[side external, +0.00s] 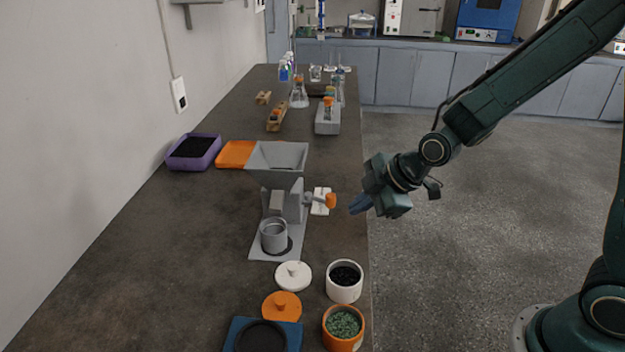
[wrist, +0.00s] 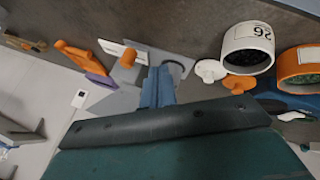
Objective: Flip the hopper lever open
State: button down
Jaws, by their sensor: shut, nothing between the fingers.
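The hopper (side external: 278,156) is a grey funnel on a grey stand on the bench. Its lever ends in an orange knob (side external: 331,200) that sticks out to the right of the stand. The orange knob (wrist: 130,58) also shows in the wrist view, up and left of my fingers. A grey cup (side external: 273,236) stands on the base plate below the hopper. My gripper (side external: 360,204) is shut and empty, a little to the right of the knob and apart from it. In the wrist view my blue fingertips (wrist: 158,86) hide part of the hopper stand.
A white pot of dark grains (side external: 344,282) and an orange pot of green grains (side external: 343,325) stand near the front edge. White (side external: 293,276) and orange (side external: 281,306) lids lie beside them. A purple tray (side external: 193,151) is behind. The left bench area is clear.

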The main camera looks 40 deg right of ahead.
jog(key=w+f, duration=0.2)
jog(key=w, duration=0.3)
jog(key=shift+w+d+f, duration=0.25)
jog(key=shift+w+f, duration=0.05)
jog(key=shift+w+d+n+g+y, duration=0.15)
jog(key=shift+d+n+g+y, duration=0.15)
jog(key=shift+d+n+y, duration=0.35)
dwell(0.9)
jog(key=w+d+n+g+y, duration=0.3)
jog(key=d+n, duration=0.2)
jog(key=n, duration=0.2)
jog(key=shift+w+n, duration=0.35)
jog(key=shift+a, duration=0.25)
